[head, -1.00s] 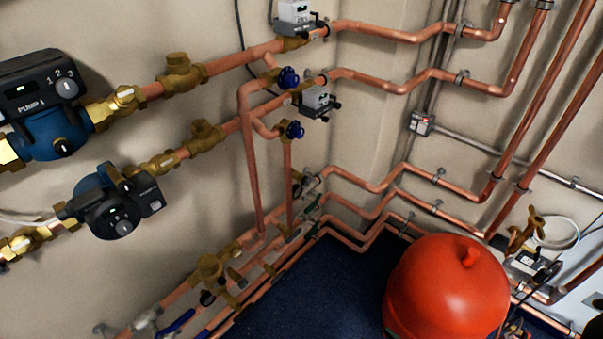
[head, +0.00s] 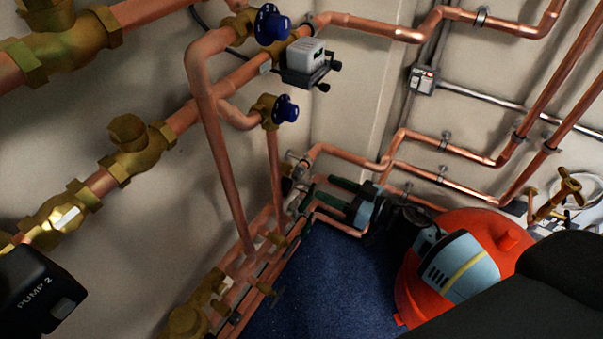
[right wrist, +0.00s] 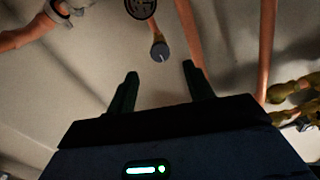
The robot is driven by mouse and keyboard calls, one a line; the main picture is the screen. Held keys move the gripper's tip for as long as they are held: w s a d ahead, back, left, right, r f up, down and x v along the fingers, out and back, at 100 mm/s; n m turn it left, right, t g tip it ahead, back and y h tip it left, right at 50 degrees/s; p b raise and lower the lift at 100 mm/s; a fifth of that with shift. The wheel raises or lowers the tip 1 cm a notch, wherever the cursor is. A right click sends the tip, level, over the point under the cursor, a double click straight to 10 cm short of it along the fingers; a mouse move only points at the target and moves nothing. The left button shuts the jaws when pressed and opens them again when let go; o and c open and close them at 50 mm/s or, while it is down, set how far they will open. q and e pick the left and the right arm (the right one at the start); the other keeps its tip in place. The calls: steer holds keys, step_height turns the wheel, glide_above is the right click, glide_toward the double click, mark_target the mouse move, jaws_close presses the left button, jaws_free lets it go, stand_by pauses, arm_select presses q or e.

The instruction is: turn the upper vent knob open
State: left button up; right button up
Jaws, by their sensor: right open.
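Two dark blue knobs sit on brass valves on the wall pipes. The upper blue knob (head: 272,25) is near the top of the head view, and the lower blue knob (head: 286,108) is below it. My right gripper (head: 318,188) is open and empty, below both knobs and apart from them in the head view. In the right wrist view its two dark fingers (right wrist: 160,70) stand apart. A small grey-blue round knob (right wrist: 160,51) shows beyond the gap between them; I cannot tell which knob it is. My left gripper is not in view.
Copper pipes run along both walls. A grey actuator box (head: 305,63) sits right of the upper knob. A red vessel (head: 460,235) stands on the blue floor (head: 320,285), partly behind my right arm. Pump 2 (head: 38,290) is at lower left.

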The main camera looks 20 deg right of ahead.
mark_target(302, 176)
steer(key=x, duration=0.6)
steer(key=shift+w+a+b, duration=0.2)
steer(key=shift+b, duration=0.2)
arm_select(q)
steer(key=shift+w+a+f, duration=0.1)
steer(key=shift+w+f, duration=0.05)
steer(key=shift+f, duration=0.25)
arm_select(e)
steer(key=shift+w+a, duration=0.4)
steer(key=shift+w, duration=0.1)
steer(key=c, duration=1)
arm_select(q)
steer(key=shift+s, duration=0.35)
